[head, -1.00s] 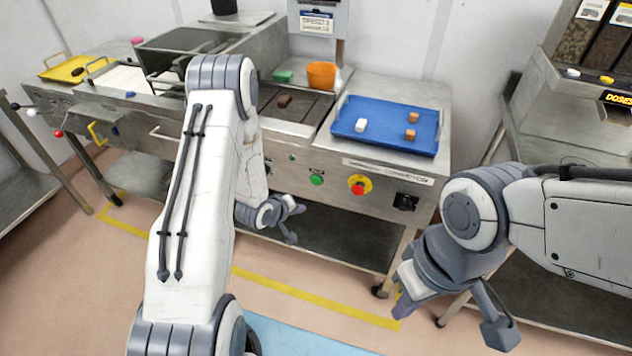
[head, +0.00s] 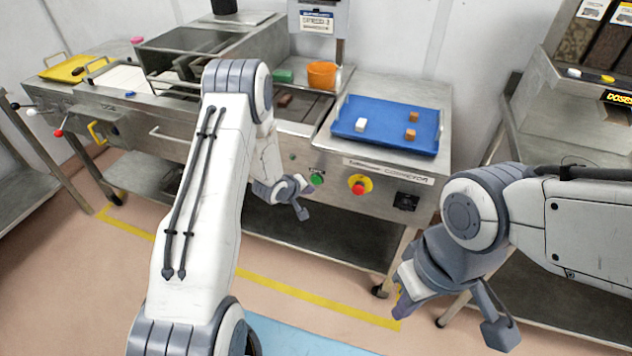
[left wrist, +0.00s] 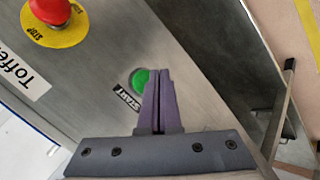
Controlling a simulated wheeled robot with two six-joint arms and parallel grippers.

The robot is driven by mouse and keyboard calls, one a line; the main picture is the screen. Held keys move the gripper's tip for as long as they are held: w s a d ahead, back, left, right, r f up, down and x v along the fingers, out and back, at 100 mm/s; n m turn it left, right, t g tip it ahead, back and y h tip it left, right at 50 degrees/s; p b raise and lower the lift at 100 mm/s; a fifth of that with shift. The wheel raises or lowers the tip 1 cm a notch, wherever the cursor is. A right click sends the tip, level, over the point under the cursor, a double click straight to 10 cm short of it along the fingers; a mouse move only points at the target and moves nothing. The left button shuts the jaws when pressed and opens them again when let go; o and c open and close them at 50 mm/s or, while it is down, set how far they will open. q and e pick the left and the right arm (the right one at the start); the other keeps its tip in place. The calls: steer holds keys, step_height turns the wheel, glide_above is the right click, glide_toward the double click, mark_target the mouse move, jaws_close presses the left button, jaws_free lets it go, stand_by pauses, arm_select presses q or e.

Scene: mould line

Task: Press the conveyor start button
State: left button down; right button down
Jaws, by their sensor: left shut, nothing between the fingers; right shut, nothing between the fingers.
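The green start button (head: 317,179) is on the front panel of the conveyor table, below the blue tray. My left gripper (head: 307,188) is shut and empty, close to the button in the head view. In the left wrist view the green button (left wrist: 139,79) shows beside the tips of my left gripper's shut fingers (left wrist: 158,73), which cover part of it. A START label lies beside it. I cannot tell whether the fingertips touch the button. My right gripper (head: 401,303) is shut and empty, low in front of the table's right end.
A red stop button on a yellow disc (head: 359,186) is right of the start button; it also shows in the left wrist view (left wrist: 50,10). A black switch (head: 406,201) sits further right. The blue tray (head: 388,142) holds small blocks. An orange bowl (head: 322,74) stands behind.

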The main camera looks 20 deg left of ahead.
arm_select(q)
steer(key=shift+w, duration=0.6)
stand_by(1.6)
steer(key=shift+w, duration=0.4)
